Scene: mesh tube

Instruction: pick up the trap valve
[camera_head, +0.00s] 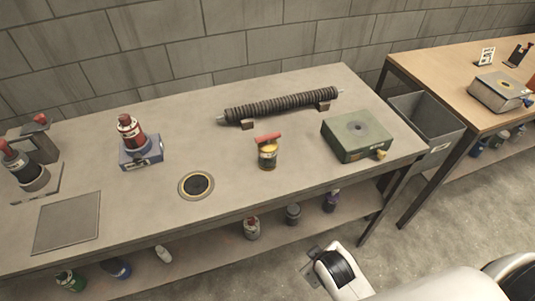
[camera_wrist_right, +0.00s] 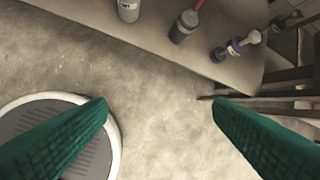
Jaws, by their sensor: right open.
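A small yellow-bodied piece with a red T-shaped handle (camera_head: 268,153) stands upright near the middle of the workbench; it looks like the trap valve. It is in front of the ribbed tube and does not show in the right wrist view. My right gripper (camera_wrist_right: 160,102) is open with nothing between its green fingers. It points down over the floor, in front of the bench, and is well away from the valve. My left gripper is not in view.
The workbench (camera_head: 225,165) also holds a ribbed tube (camera_head: 282,104) on two supports, a green box (camera_head: 352,140), a dark ring (camera_head: 197,185) and a red-topped bottle (camera_head: 131,133) on a blue base. A grey bin (camera_head: 425,122) is at right.

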